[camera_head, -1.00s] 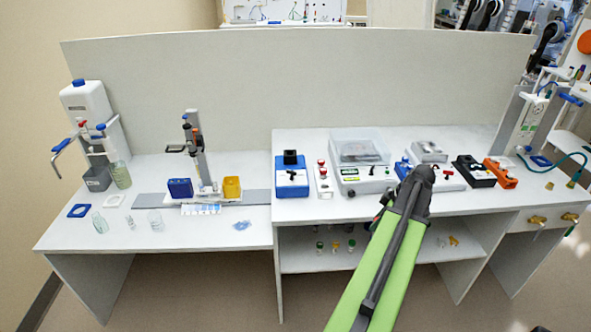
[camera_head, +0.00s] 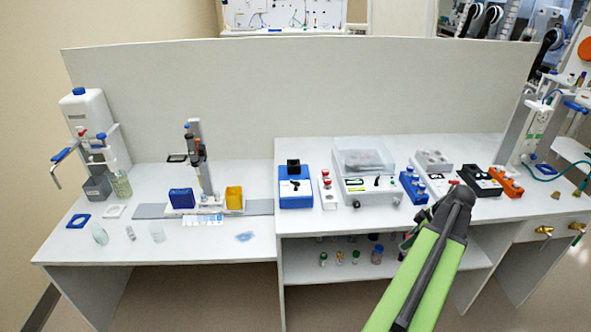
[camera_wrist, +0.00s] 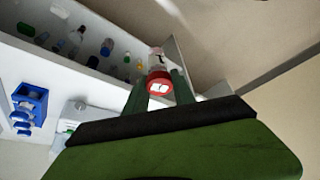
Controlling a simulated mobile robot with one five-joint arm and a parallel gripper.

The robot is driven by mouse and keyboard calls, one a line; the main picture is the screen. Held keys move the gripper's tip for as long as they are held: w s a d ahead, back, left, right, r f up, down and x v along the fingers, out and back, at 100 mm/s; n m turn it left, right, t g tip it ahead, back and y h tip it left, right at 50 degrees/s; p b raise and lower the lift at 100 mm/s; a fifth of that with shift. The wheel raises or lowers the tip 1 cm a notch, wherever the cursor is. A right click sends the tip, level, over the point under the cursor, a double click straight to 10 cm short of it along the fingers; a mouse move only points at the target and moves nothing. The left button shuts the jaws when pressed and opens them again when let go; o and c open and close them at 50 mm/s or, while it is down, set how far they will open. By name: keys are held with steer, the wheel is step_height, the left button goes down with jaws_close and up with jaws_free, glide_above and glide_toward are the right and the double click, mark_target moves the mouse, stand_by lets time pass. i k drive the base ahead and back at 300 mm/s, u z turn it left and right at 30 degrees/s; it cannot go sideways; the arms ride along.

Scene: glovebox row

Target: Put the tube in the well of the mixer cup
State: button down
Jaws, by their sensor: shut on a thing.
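My gripper (camera_wrist: 160,88) is shut on a tube (camera_wrist: 159,80) in the wrist view. The tube's red cap with a white mark faces the camera; its body is mostly hidden behind the cap and fingers. In the head view my arm reaches in from the bottom right over the front edge of the right bench, and I cannot make out the tube there. A blue box with a black cup on top, which looks like the mixer (camera_head: 295,190), stands on the left part of that bench. My gripper is to its right, well apart. The inside of the cup (camera_head: 293,165) is too small to tell.
A balance (camera_head: 365,187) stands right of the mixer. A blue rack (camera_head: 414,188) stands beside it and also shows in the wrist view (camera_wrist: 29,105). Bottles stand on the shelf below (camera_head: 330,270). A back panel (camera_head: 290,95) closes the bench behind.

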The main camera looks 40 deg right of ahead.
mark_target(294, 170)
steer(key=i, duration=0.95)
